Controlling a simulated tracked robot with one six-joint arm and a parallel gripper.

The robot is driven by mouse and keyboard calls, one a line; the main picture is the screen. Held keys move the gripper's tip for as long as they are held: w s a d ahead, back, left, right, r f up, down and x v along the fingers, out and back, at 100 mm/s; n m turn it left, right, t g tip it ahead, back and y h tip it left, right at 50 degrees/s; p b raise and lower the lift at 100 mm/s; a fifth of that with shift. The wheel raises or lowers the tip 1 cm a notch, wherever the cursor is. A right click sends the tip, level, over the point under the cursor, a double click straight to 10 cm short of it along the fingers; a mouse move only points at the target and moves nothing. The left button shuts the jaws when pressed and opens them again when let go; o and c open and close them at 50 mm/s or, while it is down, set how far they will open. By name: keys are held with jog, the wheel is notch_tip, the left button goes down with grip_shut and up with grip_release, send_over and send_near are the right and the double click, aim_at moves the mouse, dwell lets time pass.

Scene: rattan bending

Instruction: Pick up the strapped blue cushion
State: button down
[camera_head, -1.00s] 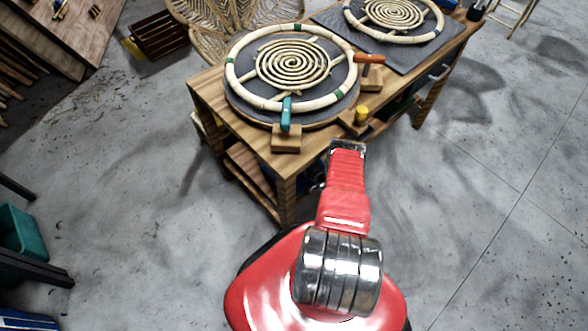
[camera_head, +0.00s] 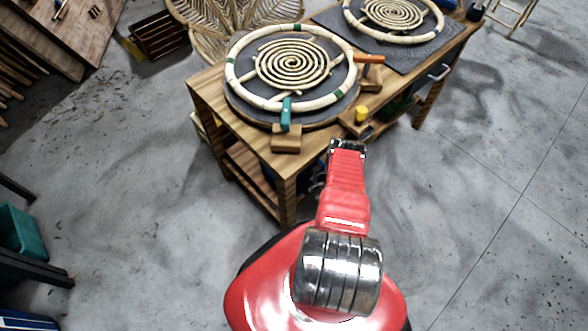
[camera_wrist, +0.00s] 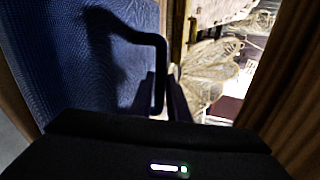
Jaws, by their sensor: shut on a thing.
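The blue cushion (camera_wrist: 70,70) fills the left of the wrist view, its woven face close to my gripper. A dark strap (camera_wrist: 158,65) loops out from it and runs down between the fingers. My gripper (camera_wrist: 168,92) is shut on this strap, at the cushion's right side. Its fingers are dark and partly lost in shadow. In the head view a little blue (camera_head: 316,172) shows under the workbench, beside the end of my red arm. My gripper is hidden there behind the arm.
The wooden workbench (camera_head: 238,128) stands just ahead, its leg and top edge close to my arm. Rattan rings with coiled centres (camera_head: 292,66) lie on top. A wooden post (camera_wrist: 290,80) borders the wrist view at right. Floor to the right is open.

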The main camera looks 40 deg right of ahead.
jog(key=shift+s, duration=0.1)
dwell(0.3)
jog(key=shift+r, duration=1.35)
jog(key=s, duration=1.8)
jog(key=shift+a+r, duration=0.35)
jog(key=shift+a, duration=0.1)
